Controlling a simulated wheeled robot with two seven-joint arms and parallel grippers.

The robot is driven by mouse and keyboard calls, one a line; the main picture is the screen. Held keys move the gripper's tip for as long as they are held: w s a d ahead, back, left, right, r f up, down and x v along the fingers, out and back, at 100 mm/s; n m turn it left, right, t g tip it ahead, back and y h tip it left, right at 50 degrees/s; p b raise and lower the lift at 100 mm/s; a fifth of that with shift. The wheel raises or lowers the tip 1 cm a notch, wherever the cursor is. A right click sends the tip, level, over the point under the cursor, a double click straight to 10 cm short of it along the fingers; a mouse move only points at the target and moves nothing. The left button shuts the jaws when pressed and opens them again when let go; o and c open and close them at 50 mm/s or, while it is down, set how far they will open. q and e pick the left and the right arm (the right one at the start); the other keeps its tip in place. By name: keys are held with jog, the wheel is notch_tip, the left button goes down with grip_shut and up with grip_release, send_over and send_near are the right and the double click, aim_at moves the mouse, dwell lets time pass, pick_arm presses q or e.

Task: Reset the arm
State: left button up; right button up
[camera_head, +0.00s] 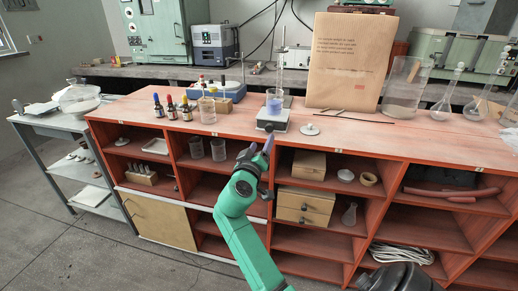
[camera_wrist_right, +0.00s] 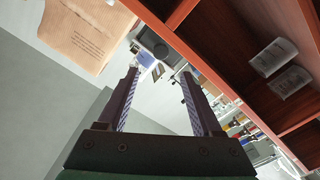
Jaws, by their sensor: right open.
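My right arm (camera_head: 243,225), green with dark joints, reaches up from the bottom middle in the head view. Its gripper (camera_head: 260,146) is in front of the front edge of the red bench top, just below the hotplate stirrer (camera_head: 273,119). In the right wrist view, the two fingers of the gripper (camera_wrist_right: 160,76) stand apart with nothing between them. A beaker of blue liquid (camera_head: 274,102) stands on the stirrer, apart from the gripper. My left gripper is not in view.
The red bench (camera_head: 230,130) has open shelves holding wooden boxes (camera_head: 304,205) and glass beakers (camera_head: 218,149). Dropper bottles (camera_head: 171,108), a large paper package (camera_head: 350,60) and several flasks (camera_head: 441,107) stand on top. The floor at left (camera_head: 40,240) is clear.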

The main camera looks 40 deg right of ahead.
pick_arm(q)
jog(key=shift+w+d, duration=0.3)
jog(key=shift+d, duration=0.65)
